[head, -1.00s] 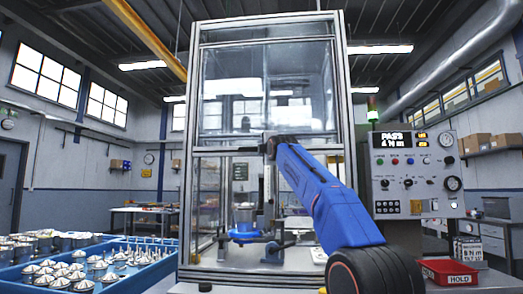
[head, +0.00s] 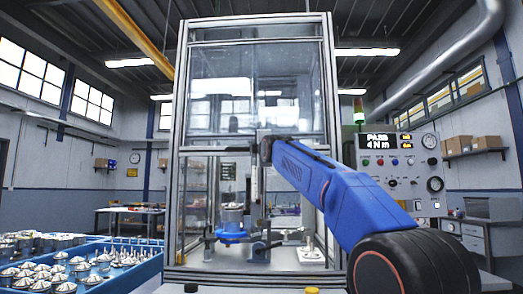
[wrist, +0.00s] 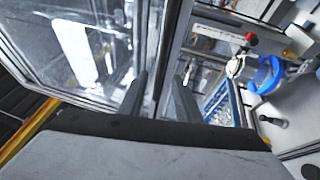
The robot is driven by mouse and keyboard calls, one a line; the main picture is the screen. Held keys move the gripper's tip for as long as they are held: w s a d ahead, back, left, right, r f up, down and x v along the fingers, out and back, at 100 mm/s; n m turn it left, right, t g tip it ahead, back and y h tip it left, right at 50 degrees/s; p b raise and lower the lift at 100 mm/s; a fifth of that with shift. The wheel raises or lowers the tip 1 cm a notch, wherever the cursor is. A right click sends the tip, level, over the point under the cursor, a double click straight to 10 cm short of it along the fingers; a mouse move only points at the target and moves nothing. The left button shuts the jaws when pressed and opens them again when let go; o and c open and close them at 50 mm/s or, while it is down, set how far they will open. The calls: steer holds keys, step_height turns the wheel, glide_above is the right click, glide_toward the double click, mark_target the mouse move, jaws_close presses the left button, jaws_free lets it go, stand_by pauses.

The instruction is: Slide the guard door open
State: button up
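The guard door (head: 255,95) is a clear framed pane across the upper half of the tall aluminium enclosure, with its lower rail (head: 210,149) about mid-height. Below that rail the front looks unobstructed, though clear glazing is hard to rule out. My gripper (head: 262,146) is at the middle of this rail in the head view; my own arm partly hides the spot. In the wrist view, the two dark fingers of my gripper (wrist: 162,90) are apart, with a metal frame profile (wrist: 170,45) showing between and beyond them. I see no clear contact with it.
Inside the enclosure stand a blue round fixture (head: 231,236) with a metal housing and a vertical post. A blue tray (head: 125,275) of metal parts is at lower left. A control panel (head: 402,165) stands close on the right, behind my arm.

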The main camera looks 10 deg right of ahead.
steer(key=a+v, duration=0.1)
steer(key=v, duration=0.9)
steer(key=shift+d, duration=0.45)
steer(key=s+d+f+m+g, duration=0.2)
steer(key=s+f+m+g, duration=0.3)
steer(key=s+f, duration=1.1)
steer(key=s+d+f+m+g+h, duration=0.1)
steer(key=s+f+m+g, duration=0.4)
steer(key=s+f, duration=1.2)
steer(key=s+d+f+m+g, duration=0.3)
steer(key=s+f+m, duration=0.6)
steer(key=s+f, duration=0.8)
step_height(320, 180, down, 15)
steer(key=shift+s+d+f+m+g+h, duration=0.15)
steer(key=shift+d+f+m+g+h, duration=0.2)
steer(key=shift+g, duration=0.75)
